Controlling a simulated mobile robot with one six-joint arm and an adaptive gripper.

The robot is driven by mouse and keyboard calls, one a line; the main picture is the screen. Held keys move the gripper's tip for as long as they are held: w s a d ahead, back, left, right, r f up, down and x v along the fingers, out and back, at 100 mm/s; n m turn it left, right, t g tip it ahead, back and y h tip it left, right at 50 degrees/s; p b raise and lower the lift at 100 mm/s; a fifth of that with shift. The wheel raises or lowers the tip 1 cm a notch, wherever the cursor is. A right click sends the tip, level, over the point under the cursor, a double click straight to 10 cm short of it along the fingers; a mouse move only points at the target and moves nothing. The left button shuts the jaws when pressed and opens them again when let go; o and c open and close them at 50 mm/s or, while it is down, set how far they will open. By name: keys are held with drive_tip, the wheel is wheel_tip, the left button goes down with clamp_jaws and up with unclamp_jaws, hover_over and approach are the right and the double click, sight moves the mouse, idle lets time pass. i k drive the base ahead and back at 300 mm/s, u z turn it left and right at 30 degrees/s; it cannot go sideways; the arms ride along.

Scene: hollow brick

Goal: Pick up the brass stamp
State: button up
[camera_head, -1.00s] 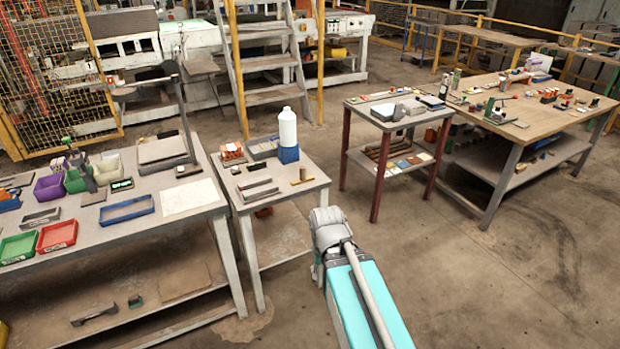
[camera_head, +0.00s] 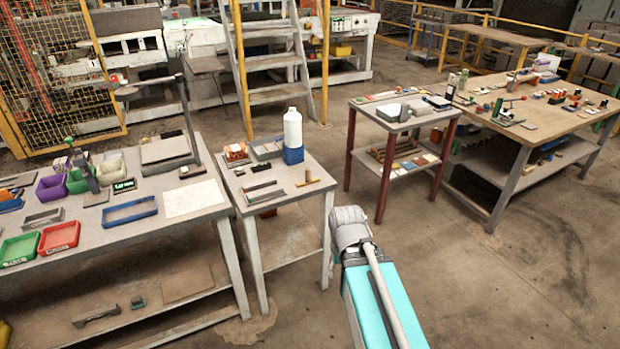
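A small brass-coloured upright piece (camera_head: 308,174), which looks like the brass stamp, stands near the right edge of the small grey table (camera_head: 262,211). A thin brownish-yellow bar shows at its foot; I cannot tell whether the two are joined. My arm, teal with a grey joint, reaches up from the bottom of the view, to the right of this table and apart from it. My gripper is not visible, so its fingers and anything in them are hidden.
A white bottle (camera_head: 292,129) on a blue block (camera_head: 293,155) stands behind the brass piece. Grey metal bars (camera_head: 262,190) lie to its left. A cluttered workbench (camera_head: 110,232) adjoins on the left. A red-legged table (camera_head: 379,184) stands to the right, with open floor between.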

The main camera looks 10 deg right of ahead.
sight(307, 181)
drive_tip(key=z, duration=0.05)
drive_tip(key=i, duration=0.95)
drive_tip(key=u, duration=0.05)
